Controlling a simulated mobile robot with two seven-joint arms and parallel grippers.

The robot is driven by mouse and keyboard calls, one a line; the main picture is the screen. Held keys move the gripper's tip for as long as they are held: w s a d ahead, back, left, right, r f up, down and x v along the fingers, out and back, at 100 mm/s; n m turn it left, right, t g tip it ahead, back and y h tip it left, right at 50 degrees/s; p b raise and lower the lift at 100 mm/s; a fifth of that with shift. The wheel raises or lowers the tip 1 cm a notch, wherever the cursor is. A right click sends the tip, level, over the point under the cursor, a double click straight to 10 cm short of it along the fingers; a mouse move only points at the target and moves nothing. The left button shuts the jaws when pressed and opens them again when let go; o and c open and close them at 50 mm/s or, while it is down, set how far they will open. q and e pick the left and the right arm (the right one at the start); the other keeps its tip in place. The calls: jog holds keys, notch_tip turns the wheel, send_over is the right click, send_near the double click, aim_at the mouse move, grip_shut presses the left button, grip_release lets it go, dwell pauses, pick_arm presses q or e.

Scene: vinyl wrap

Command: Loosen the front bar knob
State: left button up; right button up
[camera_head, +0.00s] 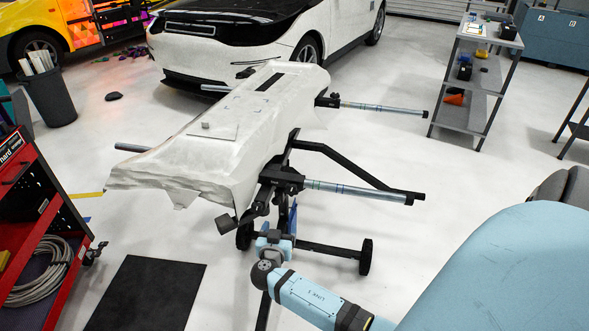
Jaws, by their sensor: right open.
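A stand with black clamps and metal bars carries a bumper-like panel covered in wrinkled white film (250,125). The front bar (355,189) passes through a black clamp (281,180) at the panel's near end. A dark block-shaped knob (228,224) hangs below the panel's near corner; I cannot tell for sure that it is the front bar knob. My right gripper (278,222) is open, below the clamp and among the stand's dark parts. Its fingertips are hard to make out, and no contact with a knob can be seen. My left gripper is out of view.
The stand's wheeled legs (330,252) spread close to my right arm. A red tool cart (45,225) with coiled cable is at left, beside a black mat (145,295). A grey shelf (470,85) stands at back right, and a white car (240,40) behind.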

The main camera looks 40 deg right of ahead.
aim_at(291, 191)
jog(key=w+d, duration=0.3)
jog(key=d, duration=0.1)
jog(key=w+d+m+h, duration=0.1)
jog(key=w+d, duration=0.2)
jog(key=d, duration=0.2)
jog(key=w+d+m+h+b, duration=0.1)
jog(key=w+d, duration=0.2)
jog(key=d, duration=0.1)
jog(key=shift+w+d+r, duration=0.2)
jog(key=shift+d+r, duration=0.15)
jog(key=shift+r, duration=0.05)
jog(key=c, duration=0.9)
